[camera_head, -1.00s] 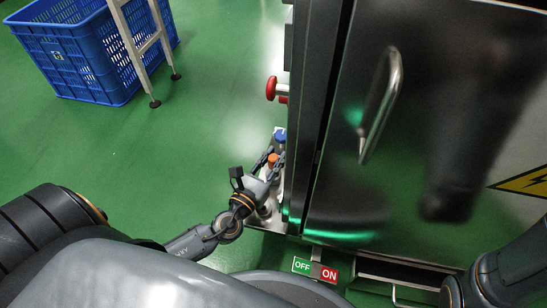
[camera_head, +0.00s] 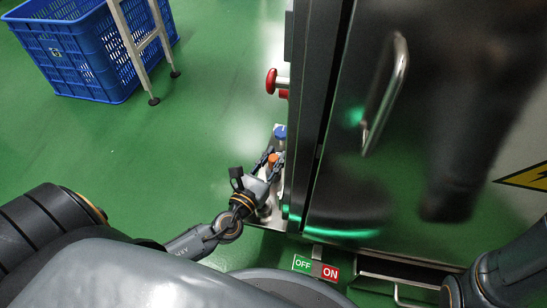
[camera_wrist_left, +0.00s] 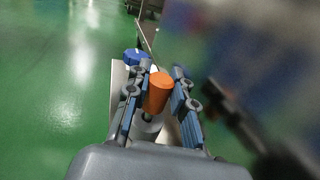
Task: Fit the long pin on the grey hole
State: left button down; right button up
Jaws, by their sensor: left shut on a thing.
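An orange-topped pin (camera_head: 273,159) stands beside the machine's left side, and its orange top shows large in the left wrist view (camera_wrist_left: 158,92). My left gripper (camera_head: 269,163) is shut on it, with one finger on each side. A grey cylindrical part (camera_wrist_left: 144,130) shows below the orange top, between the fingers. A blue-topped piece (camera_head: 280,132) stands just beyond it; its blue top also shows in the left wrist view (camera_wrist_left: 134,57). I cannot make out the grey hole or the pin's lower end. My right gripper is out of view.
The steel machine cabinet (camera_head: 370,190) with a door handle (camera_head: 385,95) stands close on the right. Red knobs (camera_head: 271,81) stick out from its left side. A blue crate (camera_head: 75,50) and a metal stand (camera_head: 140,45) are far left. Green floor is clear between.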

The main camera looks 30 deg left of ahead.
aim_at(271, 164)
pick_arm(q)
jog(key=shift+f, duration=0.3)
jog(key=c, duration=1.1)
grip_release()
jog(key=shift+o, duration=0.2)
jog(key=s, duration=0.6)
jog(key=shift+s, duration=0.75)
